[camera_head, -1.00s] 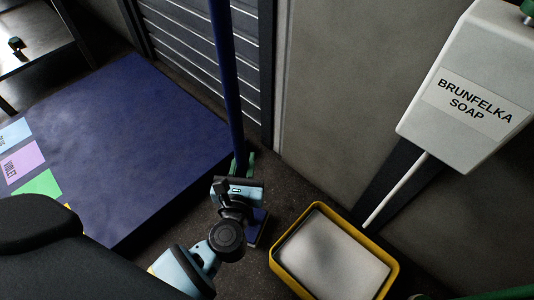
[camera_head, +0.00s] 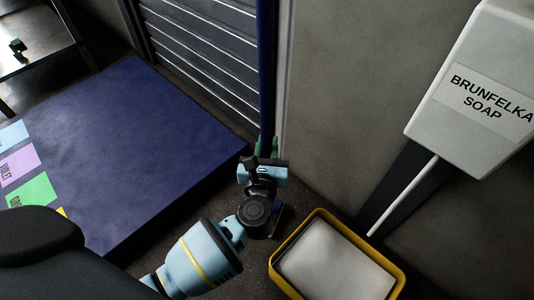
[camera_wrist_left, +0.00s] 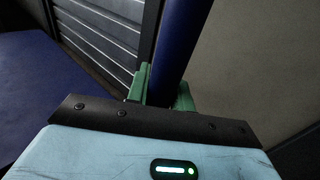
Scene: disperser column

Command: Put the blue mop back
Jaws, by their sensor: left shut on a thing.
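The blue mop (camera_head: 266,70) stands nearly upright in the head view, its dark blue handle running up past the top edge. My left gripper (camera_head: 266,147) is shut on the handle low down, near the wall corner. In the left wrist view the handle (camera_wrist_left: 180,45) passes between the green fingers (camera_wrist_left: 162,88). A small dark blue part at the floor beside the gripper may be the mop's head; it is mostly hidden behind my wrist. My right gripper is not in view.
A large dark blue platform (camera_head: 130,150) with coloured labels (camera_head: 35,190) lies on the left. A yellow-rimmed tray (camera_head: 385,262) stands on the floor at right, close to my left arm. A white soap dispenser (camera_head: 470,85) hangs above it. A slatted shutter (camera_head: 200,50) and grey wall are behind.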

